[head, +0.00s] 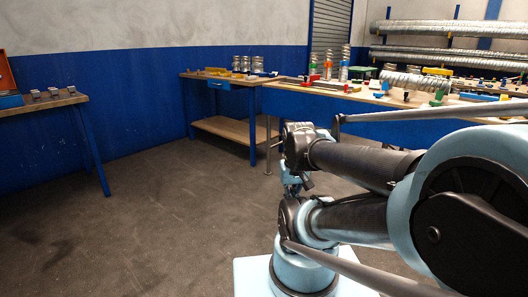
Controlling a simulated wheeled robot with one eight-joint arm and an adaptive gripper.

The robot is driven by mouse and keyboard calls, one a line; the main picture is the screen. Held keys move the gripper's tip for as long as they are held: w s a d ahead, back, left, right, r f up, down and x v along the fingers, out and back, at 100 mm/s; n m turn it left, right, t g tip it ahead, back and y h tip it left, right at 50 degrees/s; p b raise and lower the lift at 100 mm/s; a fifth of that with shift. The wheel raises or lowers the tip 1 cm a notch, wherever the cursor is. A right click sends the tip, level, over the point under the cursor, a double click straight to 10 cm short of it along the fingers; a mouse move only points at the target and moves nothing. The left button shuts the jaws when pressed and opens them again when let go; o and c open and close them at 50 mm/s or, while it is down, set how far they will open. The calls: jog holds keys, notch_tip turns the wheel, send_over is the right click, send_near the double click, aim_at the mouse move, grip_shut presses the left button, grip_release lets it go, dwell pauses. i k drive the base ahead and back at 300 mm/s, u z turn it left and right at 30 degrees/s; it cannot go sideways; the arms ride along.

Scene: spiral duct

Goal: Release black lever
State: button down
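Several small parts with dark tops stand on the long workbench (300,98) at the back right, one of them a small black piece (406,97). They are too small to tell whether any is the black lever. My arm fills the right foreground, folded, in light blue and black. What looks like my gripper (291,184) is a small blue and dark shape behind the arm, in front of the bench and apart from it. Its fingers are mostly hidden, so I cannot see whether it is open or what it holds.
Another wooden table (40,104) with blue legs stands at the left, with an orange-red box (7,72) on it. A smaller bench (228,78) with a low shelf stands at the back. Silver ducts (447,28) lie on racks at the right. The grey floor (150,210) is clear.

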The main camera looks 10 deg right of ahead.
aim_at(406, 94)
jog(key=z, duration=0.05)
jog(key=i, duration=1.45)
jog(key=z, duration=0.6)
jog(key=i, duration=1.6)
jog(key=z, duration=0.5)
